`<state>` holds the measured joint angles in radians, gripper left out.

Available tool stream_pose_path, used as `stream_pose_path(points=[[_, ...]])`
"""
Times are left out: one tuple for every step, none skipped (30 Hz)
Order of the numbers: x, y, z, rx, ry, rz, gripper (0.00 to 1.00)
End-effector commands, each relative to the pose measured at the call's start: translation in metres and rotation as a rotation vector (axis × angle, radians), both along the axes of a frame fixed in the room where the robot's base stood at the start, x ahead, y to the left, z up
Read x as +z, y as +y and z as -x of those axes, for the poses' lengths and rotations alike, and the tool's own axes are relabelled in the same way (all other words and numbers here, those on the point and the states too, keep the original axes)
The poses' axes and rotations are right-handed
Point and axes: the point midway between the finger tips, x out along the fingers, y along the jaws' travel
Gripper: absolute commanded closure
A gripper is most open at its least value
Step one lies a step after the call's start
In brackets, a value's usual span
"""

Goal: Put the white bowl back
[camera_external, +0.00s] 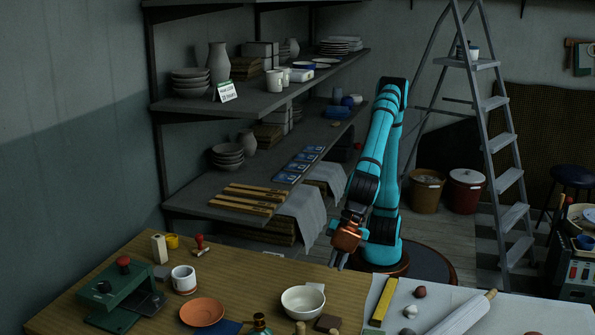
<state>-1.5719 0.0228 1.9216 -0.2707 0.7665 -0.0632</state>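The white bowl (303,304) stands upright on the wooden table, right of an orange dish. It looks empty. My gripper (338,260) hangs pointing down beyond the table's back edge, behind and right of the bowl. It does not touch the bowl. Its two fingers look apart with nothing between them. A stack of grey bowls (190,83) stands on the upper shelf, and another stack of bowls (228,156) stands on the lower shelf.
An orange dish (202,312), a white mug (184,278) and a green press (118,290) are left of the bowl. A yellow bar (383,301) and a rolling pin (463,313) lie at right. A stepladder (503,150) stands behind.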

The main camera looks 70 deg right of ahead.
Motion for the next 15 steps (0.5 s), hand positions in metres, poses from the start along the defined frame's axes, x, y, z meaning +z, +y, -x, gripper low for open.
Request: stream_pose_path(points=[[0.000,0.000,0.000,0.000,0.000,0.000,0.86],[0.000,0.000,0.000,0.000,0.000,0.000,0.86],[0.000,0.000,0.000,0.000,0.000,0.000,0.86],[0.000,0.000,0.000,0.000,0.000,0.000,0.86],[0.000,0.000,0.000,0.000,0.000,0.000,0.86],[0.000,0.000,0.000,0.000,0.000,0.000,0.86],[0.000,0.000,0.000,0.001,0.000,0.000,0.86],[0.000,0.000,0.000,0.003,-0.001,0.001,0.86],[0.000,0.000,-0.001,0.009,-0.004,0.004,0.86],[0.001,0.000,-0.002,0.017,-0.007,0.007,0.86],[0.001,-0.001,-0.003,0.029,-0.012,0.012,0.86],[0.003,-0.001,-0.005,0.052,-0.021,0.021,0.86],[0.004,-0.002,-0.007,0.075,-0.030,0.030,0.86],[0.005,-0.003,-0.009,0.102,-0.040,0.042,0.86],[0.007,-0.004,-0.013,0.144,-0.054,0.058,0.86]])
